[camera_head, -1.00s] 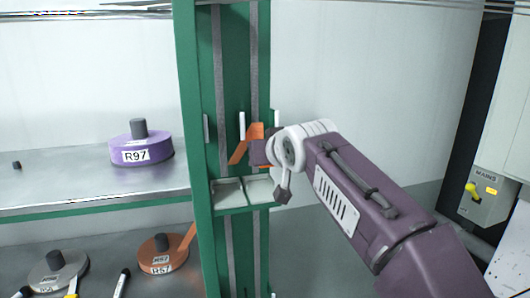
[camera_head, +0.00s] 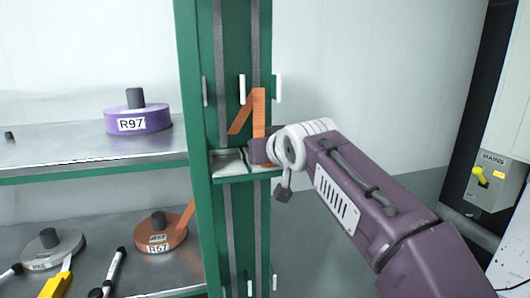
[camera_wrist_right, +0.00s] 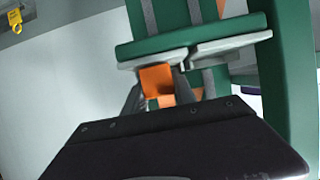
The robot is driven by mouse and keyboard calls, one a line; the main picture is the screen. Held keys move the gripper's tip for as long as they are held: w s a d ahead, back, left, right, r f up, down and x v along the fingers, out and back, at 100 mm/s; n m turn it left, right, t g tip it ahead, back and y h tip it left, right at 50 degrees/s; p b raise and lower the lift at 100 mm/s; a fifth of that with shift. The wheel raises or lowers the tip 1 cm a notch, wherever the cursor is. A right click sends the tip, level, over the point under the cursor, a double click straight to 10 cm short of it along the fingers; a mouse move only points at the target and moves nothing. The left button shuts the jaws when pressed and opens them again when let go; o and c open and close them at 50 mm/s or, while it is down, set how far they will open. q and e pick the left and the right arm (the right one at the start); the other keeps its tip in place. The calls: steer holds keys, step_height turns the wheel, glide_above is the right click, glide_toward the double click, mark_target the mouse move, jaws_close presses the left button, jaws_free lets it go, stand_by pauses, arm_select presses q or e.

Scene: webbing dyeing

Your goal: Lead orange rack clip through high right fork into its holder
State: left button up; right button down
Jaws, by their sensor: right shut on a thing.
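My right gripper (camera_head: 262,151) is shut on the orange rack clip (camera_wrist_right: 157,82), which shows between its fingers in the right wrist view. In the head view the gripper hides most of the clip. Orange webbing (camera_head: 259,108) runs up from the gripper, bends at the top and slopes down left. Its bend lies between the two white prongs of the high right fork, the left prong (camera_head: 242,89) and the right prong (camera_head: 277,88). The grey holder ledge (camera_head: 230,164) is just below and left of the gripper; contact cannot be told. My left gripper is not in view.
A green rack post (camera_head: 193,120) stands left of the gripper. Shelves beyond it hold a purple roll (camera_head: 139,120) marked R97, an orange roll (camera_head: 160,235), a grey roll (camera_head: 53,250) and markers. A mains box (camera_head: 494,180) hangs at right. The wall between is clear.

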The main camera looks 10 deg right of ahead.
steer(key=c, duration=0.9)
jaws_free()
